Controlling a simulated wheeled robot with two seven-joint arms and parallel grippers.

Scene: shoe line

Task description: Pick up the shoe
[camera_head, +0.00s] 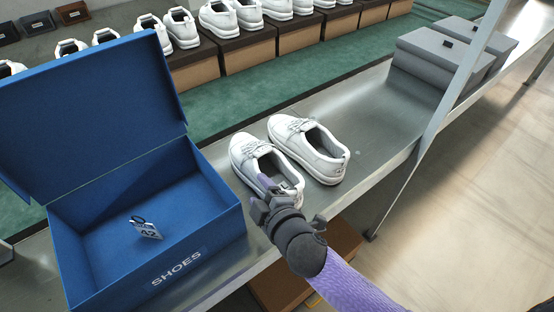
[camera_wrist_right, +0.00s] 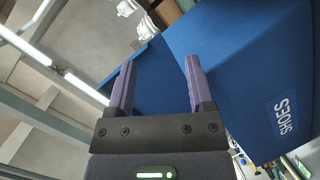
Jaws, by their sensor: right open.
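A pair of white shoes stands on the metal shelf. The left shoe (camera_head: 255,160) is nearer the box and the right shoe (camera_head: 315,150) is close beside it. My right gripper (camera_head: 265,190) is at the heel of the left shoe and hides part of it; I cannot tell if they touch. In the right wrist view the two purple fingers of the right gripper (camera_wrist_right: 158,85) are apart with nothing between them, and no shoe of the pair shows clearly there. My left gripper is not in view.
Grey boxes (camera_head: 440,65) stand at the shelf's far right. A green belt (camera_head: 240,88) runs behind. Bare shelf (camera_head: 370,105) lies right of the shoes.

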